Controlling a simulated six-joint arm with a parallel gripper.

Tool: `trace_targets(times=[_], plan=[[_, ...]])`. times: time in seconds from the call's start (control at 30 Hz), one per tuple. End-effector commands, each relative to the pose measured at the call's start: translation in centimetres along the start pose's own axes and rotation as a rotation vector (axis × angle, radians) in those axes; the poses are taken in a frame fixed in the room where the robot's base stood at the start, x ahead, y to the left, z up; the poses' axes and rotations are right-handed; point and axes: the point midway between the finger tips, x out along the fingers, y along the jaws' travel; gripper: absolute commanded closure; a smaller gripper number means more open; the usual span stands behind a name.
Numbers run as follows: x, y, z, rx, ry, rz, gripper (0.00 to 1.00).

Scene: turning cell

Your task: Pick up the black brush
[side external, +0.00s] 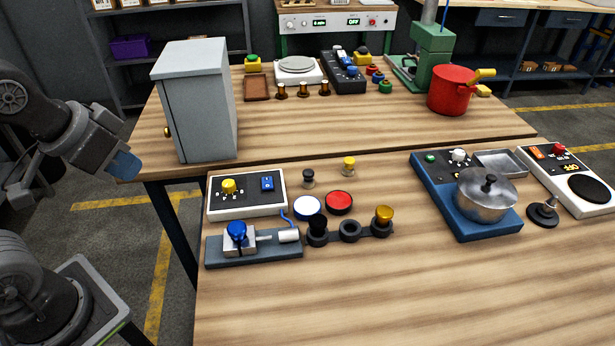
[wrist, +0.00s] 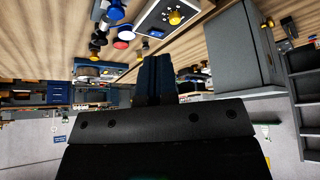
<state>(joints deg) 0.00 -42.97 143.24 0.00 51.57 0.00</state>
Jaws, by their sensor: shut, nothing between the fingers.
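No thing in view is plainly a brush. One black-topped piece (side external: 318,226) sits in the left ring of a dark three-ring holder (side external: 350,234). A smaller black-topped piece (side external: 308,177) stands upright behind the white disc. I cannot tell which is the black brush. My gripper (side external: 124,166) is left of the table, beside the grey cabinet, well away from both pieces. Its blue fingers also show in the wrist view (wrist: 157,77); they are shut and empty.
The grey cabinet (side external: 197,105) stands close to the right of my gripper. A white panel with a yellow knob (side external: 245,194), a blue-knobbed fixture (side external: 250,246), and white (side external: 307,207) and red (side external: 339,202) discs surround the black pieces.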

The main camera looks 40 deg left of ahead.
Motion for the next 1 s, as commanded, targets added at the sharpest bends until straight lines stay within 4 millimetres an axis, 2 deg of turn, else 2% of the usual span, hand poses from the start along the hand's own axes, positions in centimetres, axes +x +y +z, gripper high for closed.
trace_targets(times=[0.17, 0.77, 1.0], plan=[[0.00, 0.00, 0.00, 0.000, 0.000, 0.000, 1.00], [0.00, 0.00, 0.00, 0.000, 0.000, 0.000, 0.43], [-0.01, 0.00, -0.08, 0.003, -0.001, 0.000, 0.41]])
